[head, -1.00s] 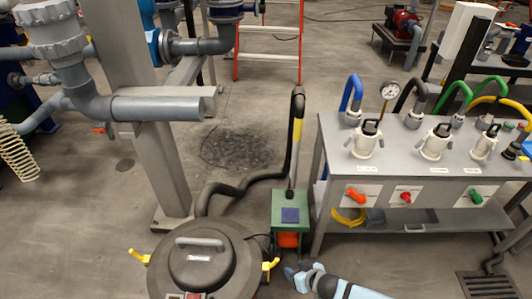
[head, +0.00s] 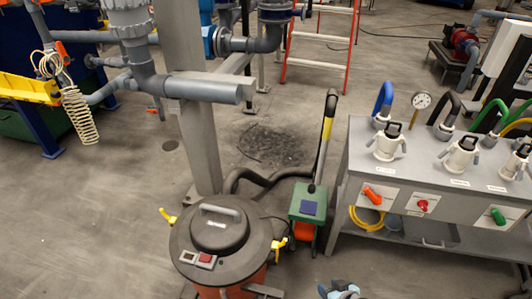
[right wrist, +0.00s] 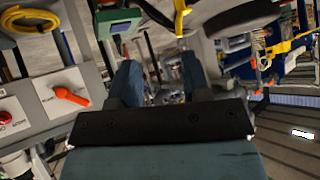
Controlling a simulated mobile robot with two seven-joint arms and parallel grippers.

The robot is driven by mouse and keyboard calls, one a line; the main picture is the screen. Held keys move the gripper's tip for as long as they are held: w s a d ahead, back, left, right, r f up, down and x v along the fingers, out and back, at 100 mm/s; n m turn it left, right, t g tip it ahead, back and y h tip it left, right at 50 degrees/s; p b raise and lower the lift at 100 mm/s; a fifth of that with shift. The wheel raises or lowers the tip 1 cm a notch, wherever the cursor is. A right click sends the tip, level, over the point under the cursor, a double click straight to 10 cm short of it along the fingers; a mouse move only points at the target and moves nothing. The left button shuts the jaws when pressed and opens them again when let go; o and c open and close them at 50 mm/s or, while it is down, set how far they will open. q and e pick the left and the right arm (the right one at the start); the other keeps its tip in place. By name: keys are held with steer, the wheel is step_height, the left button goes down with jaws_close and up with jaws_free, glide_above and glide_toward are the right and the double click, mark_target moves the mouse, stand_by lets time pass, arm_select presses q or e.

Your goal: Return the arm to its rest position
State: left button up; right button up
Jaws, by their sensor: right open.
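My right gripper (head: 340,291) shows only in part at the bottom edge of the head view, right of the round vacuum drum. In the right wrist view its two blue-grey fingers (right wrist: 160,80) stand apart with nothing between them, so it is open and empty. The rest of the right arm is below the head picture. My left gripper is in neither view.
A dark-lidded drum (head: 218,240) with yellow clips stands left of the gripper. A green box (head: 309,204) with a wand stands behind it. A grey valve bench (head: 360,170) fills the right. Floor (head: 90,230) is clear at left.

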steer(key=d+h, duration=0.1)
steer(key=d, duration=0.7)
steer(key=s+d+r+n, duration=0.4)
steer(key=s+r, duration=1.1)
steer(key=w+a+m+t, duration=0.15)
steer(key=a+m, duration=0.35)
steer(key=a, duration=0.8)
arm_select(q)
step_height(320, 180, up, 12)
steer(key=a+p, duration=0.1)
steer(key=p, duration=1.3)
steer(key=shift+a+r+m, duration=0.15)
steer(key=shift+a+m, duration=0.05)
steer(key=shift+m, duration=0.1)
arm_select(e)
step_height(320, 180, up, 13)
steer(key=s, duration=0.1)
steer(key=shift+d+n, duration=0.2)
steer(key=shift+n, duration=0.2)
